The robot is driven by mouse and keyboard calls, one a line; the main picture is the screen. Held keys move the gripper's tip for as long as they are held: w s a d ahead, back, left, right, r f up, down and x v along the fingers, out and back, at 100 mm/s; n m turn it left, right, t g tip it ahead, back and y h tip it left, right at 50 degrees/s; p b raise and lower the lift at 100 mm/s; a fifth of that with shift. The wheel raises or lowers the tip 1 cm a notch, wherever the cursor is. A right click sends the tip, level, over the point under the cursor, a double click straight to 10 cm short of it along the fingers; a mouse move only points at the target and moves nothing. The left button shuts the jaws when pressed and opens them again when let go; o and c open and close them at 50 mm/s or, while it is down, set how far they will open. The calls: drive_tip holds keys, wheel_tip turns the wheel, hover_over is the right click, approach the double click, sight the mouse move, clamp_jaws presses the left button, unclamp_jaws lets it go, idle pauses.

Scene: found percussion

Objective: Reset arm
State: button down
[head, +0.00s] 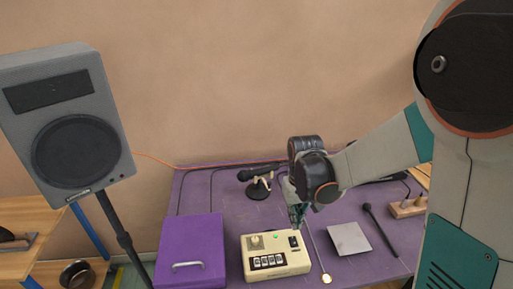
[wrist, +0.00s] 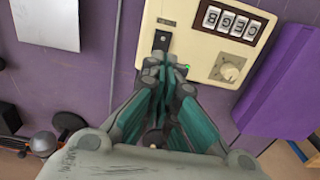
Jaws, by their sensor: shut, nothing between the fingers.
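My gripper (head: 298,217) hangs above the back right corner of a cream box in the head view, with its fingers pointing down. In the wrist view my gripper (wrist: 172,72) has its teal-sided fingers together and empty. The cream box (head: 282,267) has a knob, a lit green light, a dark switch and a row of several white tiles with dark characters. In the wrist view the fingertips overlap the edge of the cream box (wrist: 186,20) by its black switch slot. I cannot tell whether they touch it.
A purple table (head: 210,190) carries a purple case (head: 190,245) at left, a microphone on a stand (head: 259,186), a metal plate (head: 349,238), a mallet (head: 379,226) and a wooden block with pegs (head: 407,207). A speaker (head: 112,165) stands at left.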

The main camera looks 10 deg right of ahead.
drive_tip(key=s+r+t, duration=0.7)
drive_tip(key=s+r, duration=0.8)
drive_tip(key=r, duration=0.1)
